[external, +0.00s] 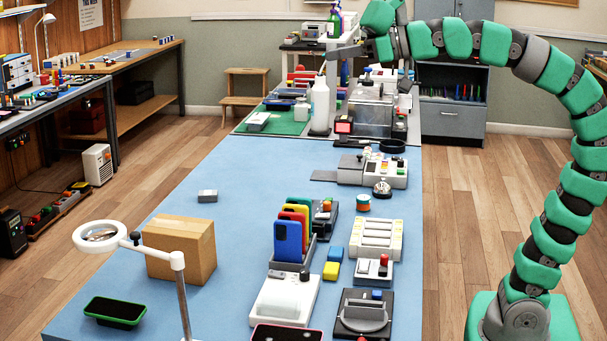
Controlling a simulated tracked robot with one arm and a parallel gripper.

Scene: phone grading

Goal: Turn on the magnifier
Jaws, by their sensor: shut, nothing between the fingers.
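The magnifier (178,262) stands at the front left of the blue table, with a white ring-shaped head (101,237) around a lens on a jointed arm and a thin upright post. Its base is out of the frame or hidden, and I cannot make out its switch or whether its light is on.
A cardboard box (180,248) stands just behind the magnifier, and a green-edged phone (115,311) lies beside it. A rack of colored phones (289,237) and several devices fill the table's right side. A white bottle (320,105) stands at the back. The middle left is mostly clear.

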